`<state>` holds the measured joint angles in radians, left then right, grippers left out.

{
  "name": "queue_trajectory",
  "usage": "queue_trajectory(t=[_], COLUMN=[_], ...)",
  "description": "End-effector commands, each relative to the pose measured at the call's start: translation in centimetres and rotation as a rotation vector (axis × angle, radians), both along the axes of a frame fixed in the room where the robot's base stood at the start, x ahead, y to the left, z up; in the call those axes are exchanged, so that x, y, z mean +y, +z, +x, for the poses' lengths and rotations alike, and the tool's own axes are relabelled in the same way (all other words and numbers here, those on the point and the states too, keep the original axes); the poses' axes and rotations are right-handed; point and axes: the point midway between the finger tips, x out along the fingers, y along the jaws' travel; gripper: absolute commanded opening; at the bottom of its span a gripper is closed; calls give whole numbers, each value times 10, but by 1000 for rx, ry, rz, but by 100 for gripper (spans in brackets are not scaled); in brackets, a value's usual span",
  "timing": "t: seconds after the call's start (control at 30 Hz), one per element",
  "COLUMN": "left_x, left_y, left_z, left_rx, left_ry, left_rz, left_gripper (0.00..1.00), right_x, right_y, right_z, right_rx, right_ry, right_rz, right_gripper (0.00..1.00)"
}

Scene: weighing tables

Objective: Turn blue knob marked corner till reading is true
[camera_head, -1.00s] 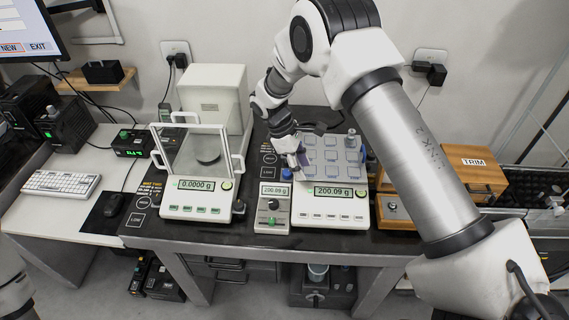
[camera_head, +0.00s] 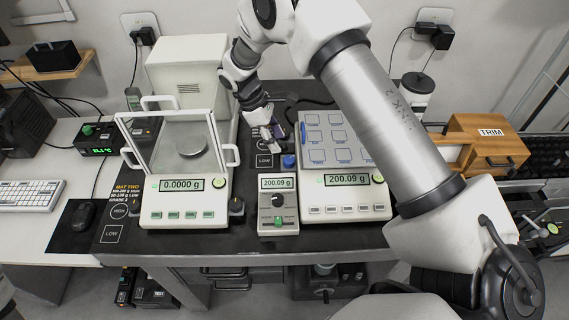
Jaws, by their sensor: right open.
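The balance display (camera_head: 348,180) reads 200.09 g. A small grey box (camera_head: 278,228) beside it, with a black dial (camera_head: 278,200) and a green slider, also shows 200.09 g. My right gripper (camera_head: 273,134) is open, pointing down just left of the pan and behind the blue knob, apart from it in the picture. My right forearm hides the right part of the pan. My left gripper is out of view.
A glass-shielded balance (camera_head: 182,216) reading 0.0000 g stands at left on the dark table (camera_head: 245,236). A wooden box marked TRIM (camera_head: 490,148) stands at right. A keyboard (camera_head: 30,195) and mouse (camera_head: 82,215) lie at far left.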

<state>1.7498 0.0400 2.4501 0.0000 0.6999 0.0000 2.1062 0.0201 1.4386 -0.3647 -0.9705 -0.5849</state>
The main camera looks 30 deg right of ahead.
Motion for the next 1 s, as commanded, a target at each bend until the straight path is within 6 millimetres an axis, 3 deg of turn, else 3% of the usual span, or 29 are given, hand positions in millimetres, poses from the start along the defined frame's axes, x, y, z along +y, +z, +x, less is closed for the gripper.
queue_trajectory(t=[0.17, 0.5, 0.77, 0.83, 0.9, 1.0], left_x=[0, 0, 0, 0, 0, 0], left_y=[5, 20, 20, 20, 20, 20], left_z=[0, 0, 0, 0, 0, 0], left_rx=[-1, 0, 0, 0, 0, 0], left_ry=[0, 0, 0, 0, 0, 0], left_rz=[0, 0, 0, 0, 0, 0], left_gripper=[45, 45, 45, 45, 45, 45], right_x=[-5, -21, -22, -22, -22, -22], right_y=[-13, -67, -73, -73, -73, -72], right_z=[-5, -19, -20, -20, -20, -20], right_rx=[3, 2, -1, -1, 0, 0], right_ry=[0, -1, 0, 0, 0, 0], right_rz=[0, 1, 1, 1, 0, 0], right_gripper=[45, 45, 45, 27, 2, 0])
